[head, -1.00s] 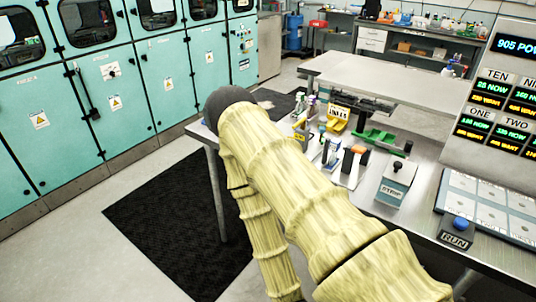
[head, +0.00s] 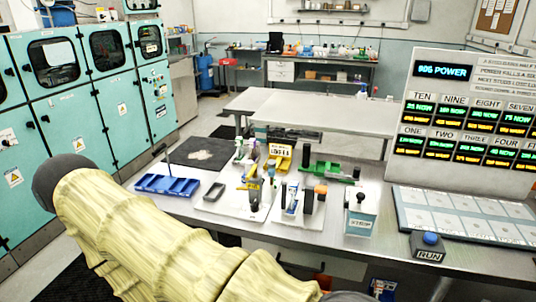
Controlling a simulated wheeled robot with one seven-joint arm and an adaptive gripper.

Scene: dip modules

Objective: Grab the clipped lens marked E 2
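I cannot pick out a lens marked E 2; the labels on the small parts on the bench are too small to read. Several small upright items stand in a cluster on the bench, among them a yellow holder (head: 281,161) with a small sign (head: 283,148) whose text is unclear. In front are dark upright pieces (head: 308,202) and a standing tool with a yellow part (head: 255,190). My arm, in a pale yellow sleeve, crosses the lower left. My gripper is not in view.
A blue compartment tray (head: 167,185) and a small grey tray (head: 215,192) lie left on the metal bench. A green fixture (head: 330,171) is at its back. An empty table (head: 320,112) stands behind.

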